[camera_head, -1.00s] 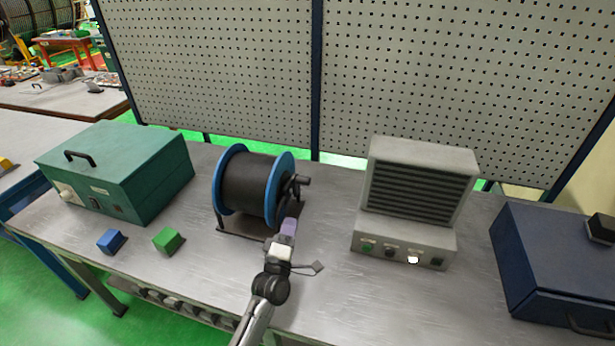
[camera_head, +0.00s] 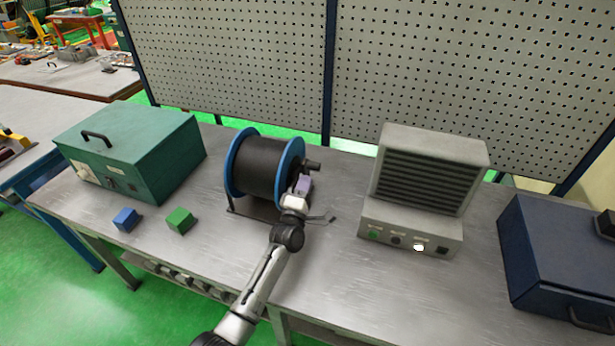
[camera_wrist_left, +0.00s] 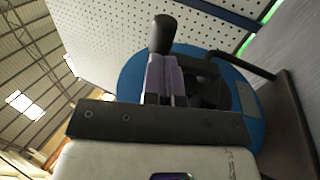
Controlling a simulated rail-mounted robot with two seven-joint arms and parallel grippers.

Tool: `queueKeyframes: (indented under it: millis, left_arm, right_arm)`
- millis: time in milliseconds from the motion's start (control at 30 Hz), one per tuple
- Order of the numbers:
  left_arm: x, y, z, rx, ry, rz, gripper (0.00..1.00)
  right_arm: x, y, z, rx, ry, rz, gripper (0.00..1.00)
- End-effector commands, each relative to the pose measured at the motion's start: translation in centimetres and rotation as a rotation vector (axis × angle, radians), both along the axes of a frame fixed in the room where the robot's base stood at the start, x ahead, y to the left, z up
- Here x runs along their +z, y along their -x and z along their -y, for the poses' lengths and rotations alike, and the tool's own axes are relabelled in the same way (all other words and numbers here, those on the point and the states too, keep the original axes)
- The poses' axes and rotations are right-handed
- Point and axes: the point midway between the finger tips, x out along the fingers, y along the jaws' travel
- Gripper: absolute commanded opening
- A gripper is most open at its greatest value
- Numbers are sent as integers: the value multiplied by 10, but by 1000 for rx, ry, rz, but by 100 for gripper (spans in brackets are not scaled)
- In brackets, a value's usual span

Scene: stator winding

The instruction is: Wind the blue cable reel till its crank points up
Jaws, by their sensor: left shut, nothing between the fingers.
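The blue cable reel (camera_head: 264,166) stands on the workbench, with black cable between two blue flanges. Its black crank handle (camera_head: 313,166) sticks out on the right side. The handle also shows in the left wrist view (camera_wrist_left: 163,33), just beyond my fingertips, with the blue flange (camera_wrist_left: 132,82) behind. My left gripper (camera_head: 303,184), with purple fingers, is shut and empty, close beside the crank at the reel's right flange. I cannot tell if the fingers touch the crank. The fingers and arm partly hide the crank arm and hub. My right gripper is not in view.
A green case (camera_head: 130,150) stands at the left, with a blue cube (camera_head: 125,219) and a green cube (camera_head: 180,220) in front. A grey vented unit (camera_head: 425,180) stands right of the reel, a dark blue box (camera_head: 555,262) at the far right. A pegboard (camera_head: 430,70) rises behind.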

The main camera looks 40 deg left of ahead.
Motion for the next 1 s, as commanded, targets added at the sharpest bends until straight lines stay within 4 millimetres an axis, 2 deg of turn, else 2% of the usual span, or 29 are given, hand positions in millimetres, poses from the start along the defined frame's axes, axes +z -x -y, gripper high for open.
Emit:
queueKeyframes:
  millis: [100,300,733,867,1000]
  left_arm:
    - [5,-11,-4,0,-1,1,0]
    - [8,-19,-7,0,0,0,0]
    - [10,-21,-7,0,0,-1,0]
    - [14,-22,-8,1,6,-19,0]
    - [19,-24,-9,2,22,-61,0]
  right_arm:
    - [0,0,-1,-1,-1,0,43]
    - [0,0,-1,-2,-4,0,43]
    - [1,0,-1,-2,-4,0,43]
    - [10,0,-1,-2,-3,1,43]
    - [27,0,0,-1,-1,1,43]
